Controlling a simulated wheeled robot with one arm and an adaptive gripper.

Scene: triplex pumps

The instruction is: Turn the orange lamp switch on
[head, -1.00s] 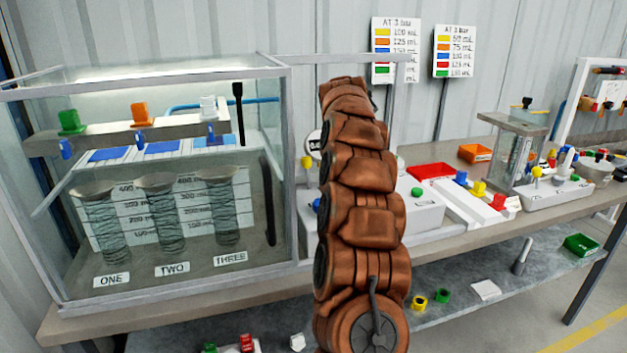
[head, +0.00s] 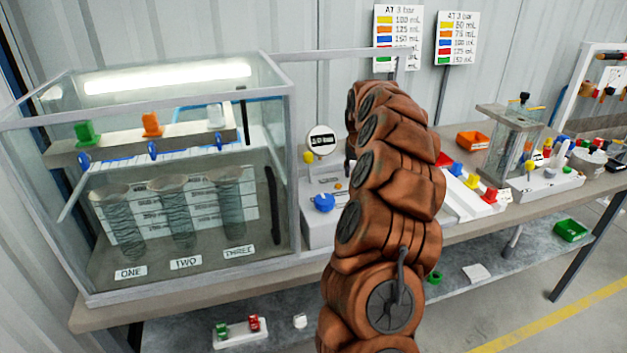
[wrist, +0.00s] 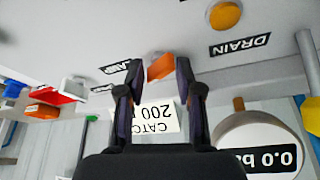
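The orange switch (wrist: 160,67) shows in the wrist view as a small orange block on a pale panel, between and just beyond my fingertips. A label (wrist: 115,67) beside it is partly hidden by a finger and shows upside down. My gripper (wrist: 158,68) is open, with gaps on both sides of the switch; I cannot tell whether a fingertip touches it. In the head view my arm hides the gripper and this switch. A bright white lamp strip (head: 167,78) glows at the top of the glass case (head: 293,160).
In the wrist view, an orange round button (wrist: 225,15) by a DRAIN label, a pressure gauge (wrist: 262,143) and a red switch (wrist: 62,97) flank the gripper. In the head view, a blue knob (head: 322,202) is on the panel left of my arm.

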